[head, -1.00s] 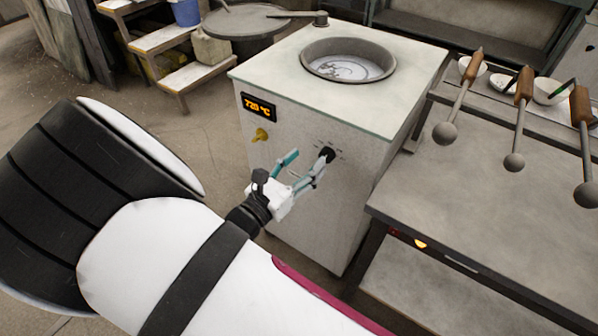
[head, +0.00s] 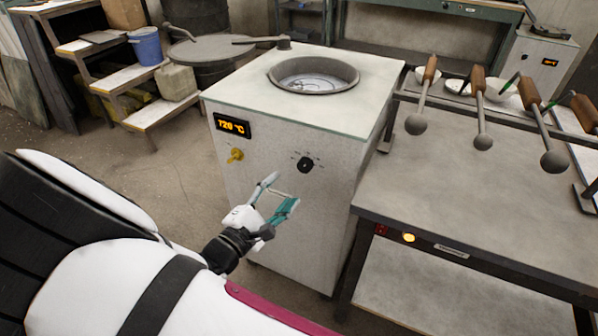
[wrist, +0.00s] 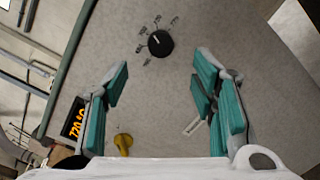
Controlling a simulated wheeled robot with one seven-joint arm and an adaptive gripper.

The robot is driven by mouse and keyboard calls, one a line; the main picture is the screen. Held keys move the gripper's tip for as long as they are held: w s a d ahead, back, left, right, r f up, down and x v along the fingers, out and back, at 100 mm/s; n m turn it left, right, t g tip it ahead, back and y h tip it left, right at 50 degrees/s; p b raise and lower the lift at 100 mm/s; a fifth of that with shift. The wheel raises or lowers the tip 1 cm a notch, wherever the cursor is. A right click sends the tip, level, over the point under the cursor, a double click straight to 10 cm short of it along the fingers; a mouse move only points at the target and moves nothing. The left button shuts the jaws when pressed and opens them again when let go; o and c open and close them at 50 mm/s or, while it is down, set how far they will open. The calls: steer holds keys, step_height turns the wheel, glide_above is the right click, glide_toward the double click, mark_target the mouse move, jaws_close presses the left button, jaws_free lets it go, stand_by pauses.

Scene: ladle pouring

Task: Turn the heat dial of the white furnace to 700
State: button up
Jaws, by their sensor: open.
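The white furnace (head: 250,190) stands in the middle of the head view, with a round open crucible in its top. Its black heat dial (head: 305,164) is on the front face, with small marks around it. In the wrist view the dial (wrist: 160,43) lies ahead of the fingers, its white pointer line tilted; the mark labels are too small to read surely. The orange display (head: 233,125) reads about 720 °C. My gripper (head: 281,195) is open and empty, below and left of the dial, apart from it. Its teal finger pads (wrist: 160,90) are spread wide.
A yellow knob (head: 236,155) sits left of the dial, under the display. A metal table (head: 450,200) with several hanging ladles (head: 478,110) stands to the right. Steps with a blue bucket (head: 146,46) are at the back left. The floor left of the furnace is clear.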

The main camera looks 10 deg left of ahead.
mark_target(303, 168)
steer(key=b+x, duration=0.1)
steer(key=x, duration=0.8)
steer(key=shift+w+d, duration=0.1)
steer(key=shift+d, duration=0.05)
steer(key=c, duration=1.1)
steer(key=shift+c, duration=0.2)
